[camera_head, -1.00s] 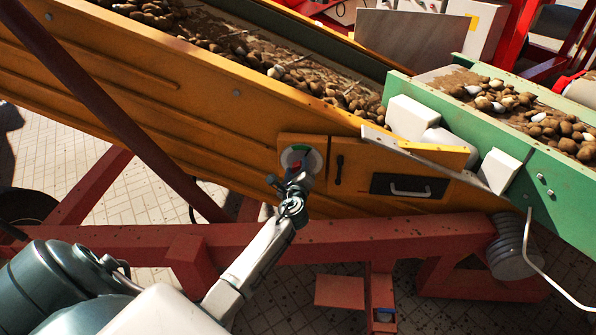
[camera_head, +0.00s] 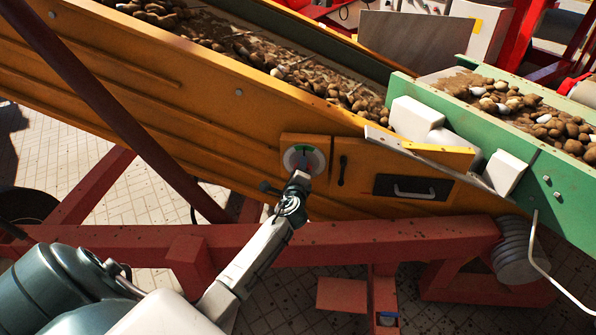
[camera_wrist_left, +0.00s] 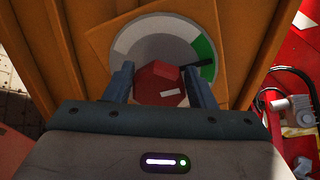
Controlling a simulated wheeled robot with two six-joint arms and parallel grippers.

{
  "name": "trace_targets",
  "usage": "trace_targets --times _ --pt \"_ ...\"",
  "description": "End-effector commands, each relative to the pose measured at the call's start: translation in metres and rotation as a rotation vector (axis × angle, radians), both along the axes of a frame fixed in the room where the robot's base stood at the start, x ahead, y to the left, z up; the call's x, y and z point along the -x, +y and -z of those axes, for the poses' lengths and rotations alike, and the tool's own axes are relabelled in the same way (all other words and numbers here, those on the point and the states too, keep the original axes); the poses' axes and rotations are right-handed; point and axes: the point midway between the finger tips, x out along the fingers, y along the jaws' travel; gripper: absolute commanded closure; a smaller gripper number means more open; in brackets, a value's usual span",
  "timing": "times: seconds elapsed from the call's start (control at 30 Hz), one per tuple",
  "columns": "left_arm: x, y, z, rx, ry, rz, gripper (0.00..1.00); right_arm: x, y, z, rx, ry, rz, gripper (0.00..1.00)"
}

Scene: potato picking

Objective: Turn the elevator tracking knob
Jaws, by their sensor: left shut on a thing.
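The red knob (camera_wrist_left: 160,84) sits in the middle of a round dial (camera_head: 302,159) on the orange conveyor's side panel. In the left wrist view the dial (camera_wrist_left: 150,42) is grey and white with a green sector on its right. A thin black pointer (camera_wrist_left: 197,65) reaches right from the knob into the green sector. My left gripper (camera_wrist_left: 161,85) is shut on the knob, one finger on each side of it. In the head view my left gripper (camera_head: 300,178) covers the lower part of the dial and hides the knob. My right gripper is not in view.
A red frame beam (camera_head: 350,238) runs below. A green conveyor (camera_head: 560,180) with potatoes joins at the right. Potatoes (camera_head: 285,70) lie on the orange conveyor.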

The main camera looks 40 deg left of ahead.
Motion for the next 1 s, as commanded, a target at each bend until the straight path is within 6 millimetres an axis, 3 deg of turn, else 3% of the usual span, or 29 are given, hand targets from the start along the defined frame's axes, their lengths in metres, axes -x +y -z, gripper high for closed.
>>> trace_targets --times 0.2,0.23,0.3,0.67,1.0 --pt "0.001 0.0 0.002 0.001 0.003 0.0 0.72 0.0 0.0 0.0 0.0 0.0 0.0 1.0" --pt "0.001 0.0 0.002 0.001 0.004 -0.001 0.44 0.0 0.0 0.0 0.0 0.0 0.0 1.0" --pt "0.001 0.0 0.002 0.001 0.003 0.0 0.3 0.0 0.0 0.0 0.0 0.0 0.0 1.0" --pt "0.004 -0.002 0.0 0.0 0.001 0.0 0.29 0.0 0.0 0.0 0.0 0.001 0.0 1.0" --pt "0.057 -0.033 -0.004 0.001 0.002 0.001 0.29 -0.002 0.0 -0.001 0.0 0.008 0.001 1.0"
